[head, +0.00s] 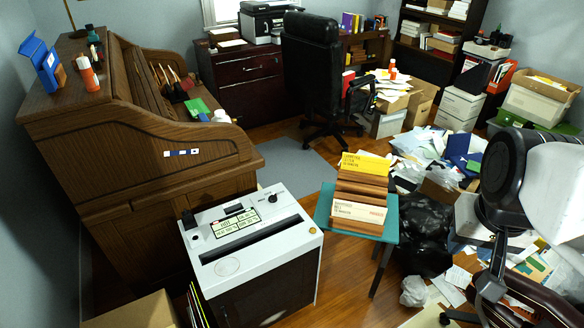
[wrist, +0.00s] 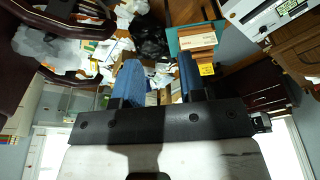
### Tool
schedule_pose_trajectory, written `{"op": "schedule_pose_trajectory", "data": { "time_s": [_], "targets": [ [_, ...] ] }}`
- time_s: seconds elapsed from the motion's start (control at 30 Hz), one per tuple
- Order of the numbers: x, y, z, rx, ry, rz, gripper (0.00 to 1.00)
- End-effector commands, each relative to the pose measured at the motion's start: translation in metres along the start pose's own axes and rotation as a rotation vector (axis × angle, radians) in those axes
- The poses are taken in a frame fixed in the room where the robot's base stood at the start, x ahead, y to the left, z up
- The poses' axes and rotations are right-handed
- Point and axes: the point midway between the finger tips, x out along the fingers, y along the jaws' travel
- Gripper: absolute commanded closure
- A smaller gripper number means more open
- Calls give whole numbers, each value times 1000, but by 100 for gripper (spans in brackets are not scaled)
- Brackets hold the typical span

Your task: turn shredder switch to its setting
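The shredder (head: 210,270) stands in front of the wooden desk, with a white top and a dark body. A black round knob (head: 272,198) sits near the top's back right corner, probably the switch; its setting is too small to tell. Left of it are a display panel (head: 236,222) and a long dark slot (head: 252,239). In the wrist view the white shredder top (wrist: 268,12) shows at the upper right, partly cut off. My gripper (wrist: 160,75) has two blue fingers spread wide, with nothing held between them. It is well away from the shredder.
A roll-top desk (head: 150,190) stands behind the shredder.

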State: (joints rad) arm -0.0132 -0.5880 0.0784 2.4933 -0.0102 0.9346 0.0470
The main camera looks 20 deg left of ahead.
Motion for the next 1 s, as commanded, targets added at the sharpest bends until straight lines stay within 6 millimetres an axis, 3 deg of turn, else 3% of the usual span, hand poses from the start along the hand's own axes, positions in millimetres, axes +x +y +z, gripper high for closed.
{"op": "schedule_pose_trajectory", "data": {
  "time_s": [0.53, 1.0],
  "targets": [
    [18, -48, -117, 38, -42, -16, 63],
    [60, -109, -212, 76, -78, -23, 63]
  ]
}}
